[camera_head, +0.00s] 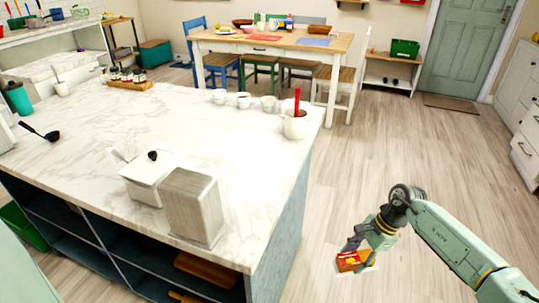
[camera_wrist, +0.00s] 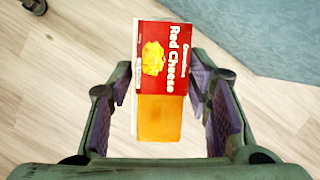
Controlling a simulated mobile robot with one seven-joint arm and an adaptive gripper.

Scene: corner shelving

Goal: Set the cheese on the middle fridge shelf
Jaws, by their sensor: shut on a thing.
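The cheese (camera_head: 350,262) is a red and yellow pack in my gripper (camera_head: 365,245), low at the right of the island in the head view. In the wrist view the cheese (camera_wrist: 165,60) reads "Red Cheese", with a red label and an orange-yellow lower part. The fingers of my gripper (camera_wrist: 162,85) are on its left and right sides, shut on it. The pack is held above the wooden floor. No fridge and no fridge shelf show in either view.
The marble-topped island (camera_head: 110,150) stands to the left, with a white pot (camera_head: 296,124), cups and a metal box (camera_head: 191,205) on it. A dining table (camera_head: 300,42) with chairs is behind. The floor (camera_head: 430,140) right of the island is clear.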

